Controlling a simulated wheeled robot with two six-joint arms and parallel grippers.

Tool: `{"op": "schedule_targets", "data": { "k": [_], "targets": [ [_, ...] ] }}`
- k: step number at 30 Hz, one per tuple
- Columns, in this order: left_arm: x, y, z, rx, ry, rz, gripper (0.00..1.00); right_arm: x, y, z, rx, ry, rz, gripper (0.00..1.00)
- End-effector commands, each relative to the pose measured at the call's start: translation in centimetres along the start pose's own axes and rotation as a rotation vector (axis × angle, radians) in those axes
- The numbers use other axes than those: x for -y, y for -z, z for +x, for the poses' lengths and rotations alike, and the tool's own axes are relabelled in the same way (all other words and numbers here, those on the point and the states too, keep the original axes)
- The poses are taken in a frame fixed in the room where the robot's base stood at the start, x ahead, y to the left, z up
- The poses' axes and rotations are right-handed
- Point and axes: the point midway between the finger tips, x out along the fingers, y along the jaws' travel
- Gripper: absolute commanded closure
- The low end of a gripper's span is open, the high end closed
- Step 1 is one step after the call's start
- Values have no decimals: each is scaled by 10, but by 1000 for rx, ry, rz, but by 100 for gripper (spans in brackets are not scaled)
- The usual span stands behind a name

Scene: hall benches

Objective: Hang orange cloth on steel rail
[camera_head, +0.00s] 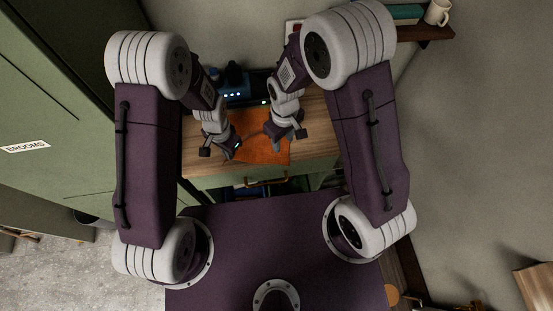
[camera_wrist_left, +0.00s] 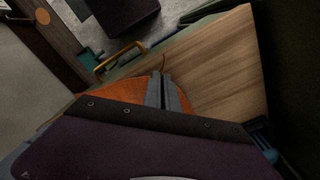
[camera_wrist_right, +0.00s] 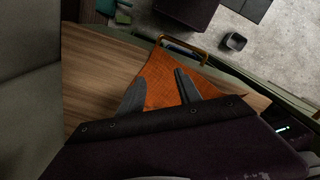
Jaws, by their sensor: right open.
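The orange cloth (camera_head: 270,154) lies on the wooden bench top (camera_head: 315,125), reaching its front edge. It also shows in the left wrist view (camera_wrist_left: 92,105) and the right wrist view (camera_wrist_right: 165,88). My left gripper (camera_head: 237,150) is at the cloth's left side; its fingers (camera_wrist_left: 161,80) are together, with a thin orange strip of cloth at their tips. My right gripper (camera_head: 280,145) is over the cloth's right part; its fingers (camera_wrist_right: 155,80) are spread with cloth showing between them. I cannot make out a steel rail in any view.
A brass-coloured bar handle (camera_head: 268,181) sits on the bench front, just below the cloth. A dark blue device (camera_head: 235,88) stands at the back of the bench. A green cabinet (camera_head: 60,120) is at the left. A wall shelf with a white mug (camera_head: 437,12) is at upper right.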

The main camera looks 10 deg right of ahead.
Motion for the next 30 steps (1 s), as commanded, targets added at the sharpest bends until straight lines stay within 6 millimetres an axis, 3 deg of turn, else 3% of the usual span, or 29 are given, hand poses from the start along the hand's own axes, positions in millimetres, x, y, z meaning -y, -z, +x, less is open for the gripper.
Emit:
{"op": "schedule_targets", "data": {
  "k": [5,21,30],
  "targets": [
    [0,0,0,0,0,0,100,0,-1,7,5,1,1,59],
    [0,0,0,0,0,0,100,0,-1,91,3,1,0,59],
    [0,0,0,0,0,0,100,0,-1,101,2,1,0,59]
  ]
}}
